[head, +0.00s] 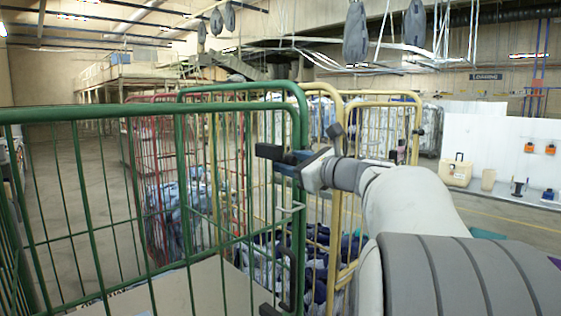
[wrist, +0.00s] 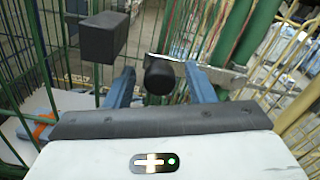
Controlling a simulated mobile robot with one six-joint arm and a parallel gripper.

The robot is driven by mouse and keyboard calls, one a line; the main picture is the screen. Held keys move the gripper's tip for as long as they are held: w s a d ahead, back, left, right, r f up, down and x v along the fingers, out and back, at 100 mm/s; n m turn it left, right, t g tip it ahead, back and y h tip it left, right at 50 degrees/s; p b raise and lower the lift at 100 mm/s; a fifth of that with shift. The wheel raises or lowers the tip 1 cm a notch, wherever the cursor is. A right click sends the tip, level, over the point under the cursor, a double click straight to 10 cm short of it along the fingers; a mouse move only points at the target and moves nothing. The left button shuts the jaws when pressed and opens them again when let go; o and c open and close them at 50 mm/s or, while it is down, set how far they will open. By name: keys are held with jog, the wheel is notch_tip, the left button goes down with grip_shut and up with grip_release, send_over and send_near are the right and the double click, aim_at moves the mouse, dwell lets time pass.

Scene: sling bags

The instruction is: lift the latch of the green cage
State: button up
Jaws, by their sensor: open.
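The green cage (head: 78,185) fills the left of the head view. A grey metal latch piece (head: 290,209) shows by its corner post, with a dark looped handle (head: 292,265) lower down. My gripper (head: 281,156) is open at the post, above that latch piece, with nothing seen between its black fingertips. In the wrist view my gripper (wrist: 131,56) shows one pad at upper left and one at centre. A grey metal bar (wrist: 215,73) runs behind and right of the centre pad, beside a green post (wrist: 245,35). Whether the pad touches the bar cannot be told.
A yellow cage (head: 340,190) with dark blue bags (head: 315,255) stands right behind the green one. A red cage (head: 150,175) with grey-blue bags stands behind it. Open floor (head: 60,165) lies at the left. A white partition with items is far right.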

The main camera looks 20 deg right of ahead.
grip_shut()
dwell(0.5)
